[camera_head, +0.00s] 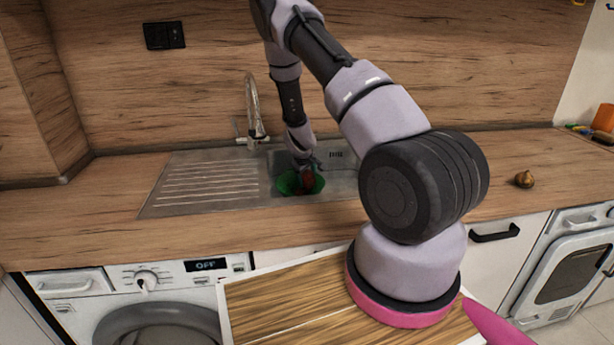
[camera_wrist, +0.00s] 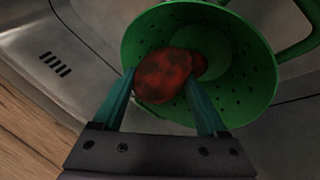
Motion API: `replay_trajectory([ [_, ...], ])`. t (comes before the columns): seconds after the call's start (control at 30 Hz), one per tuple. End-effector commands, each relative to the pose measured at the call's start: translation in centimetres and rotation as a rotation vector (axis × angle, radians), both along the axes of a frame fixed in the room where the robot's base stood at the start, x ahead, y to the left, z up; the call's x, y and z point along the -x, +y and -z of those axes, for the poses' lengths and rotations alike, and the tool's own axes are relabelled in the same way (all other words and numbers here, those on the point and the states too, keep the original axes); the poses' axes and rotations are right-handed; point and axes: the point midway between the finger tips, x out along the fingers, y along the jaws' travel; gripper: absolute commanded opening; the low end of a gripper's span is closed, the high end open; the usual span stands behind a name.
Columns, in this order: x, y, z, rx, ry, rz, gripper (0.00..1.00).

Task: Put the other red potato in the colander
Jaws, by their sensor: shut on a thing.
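The green colander (camera_head: 287,186) sits in the sink basin in the head view, partly hidden by my arm. In the wrist view the colander (camera_wrist: 262,85) fills the upper middle, with its holed inner wall showing. My gripper (camera_wrist: 165,88) is shut on a red potato (camera_wrist: 163,77), which it holds at or over the colander's opening. In the head view the held potato (camera_head: 307,181) shows as a small red patch below my wrist. Another red potato (camera_wrist: 199,66) shows partly behind the held one, inside the colander. I cannot tell whether the held potato touches it.
The steel sink (camera_head: 206,182) has a ribbed drainer on the left and a tap (camera_head: 252,110) behind the basin. An onion-like brown item (camera_head: 524,179) lies on the counter at the right. The counter left of the sink is clear.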

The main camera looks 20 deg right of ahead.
Motion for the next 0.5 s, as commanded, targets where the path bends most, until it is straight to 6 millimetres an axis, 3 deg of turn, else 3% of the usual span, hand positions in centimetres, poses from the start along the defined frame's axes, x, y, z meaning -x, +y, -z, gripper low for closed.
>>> replay_trajectory([
  [0.17,-0.03,-0.01,0.31,0.000,-0.001,0.000,0.00],
  [0.2,-0.02,0.00,0.31,0.000,0.000,0.000,0.79],
  [0.27,-0.01,0.01,0.32,0.000,0.000,0.000,1.00],
  [0.5,-0.03,0.01,0.25,0.000,-0.001,0.000,1.00],
])
